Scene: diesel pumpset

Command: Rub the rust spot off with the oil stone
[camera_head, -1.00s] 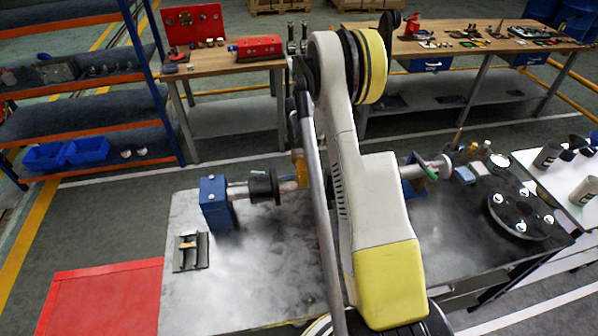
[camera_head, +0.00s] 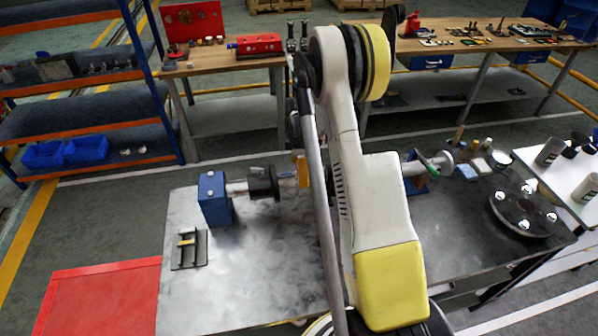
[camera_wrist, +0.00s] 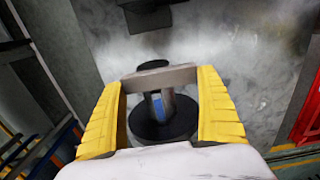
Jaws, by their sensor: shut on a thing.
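My gripper (camera_wrist: 162,90) has yellow fingers and is shut on a flat grey bar, the oil stone (camera_wrist: 158,77), which lies crosswise between them. In the wrist view the stone crosses over the metal shaft (camera_wrist: 170,103); I cannot tell whether it touches. A black round coupling (camera_wrist: 167,134) sits around the shaft. In the head view the shaft (camera_head: 237,187) runs from a blue bearing block (camera_head: 213,197) through the black coupling (camera_head: 264,184) and behind my arm. My arm hides most of the gripper there. I cannot make out the rust spot.
A small dark stand (camera_head: 188,250) is on the grey metal bench (camera_head: 250,285). At the right, a round dark flange (camera_head: 523,210) and bottles crowd the bench. A red cabinet top (camera_head: 100,300) is at the lower left. The bench front is clear.

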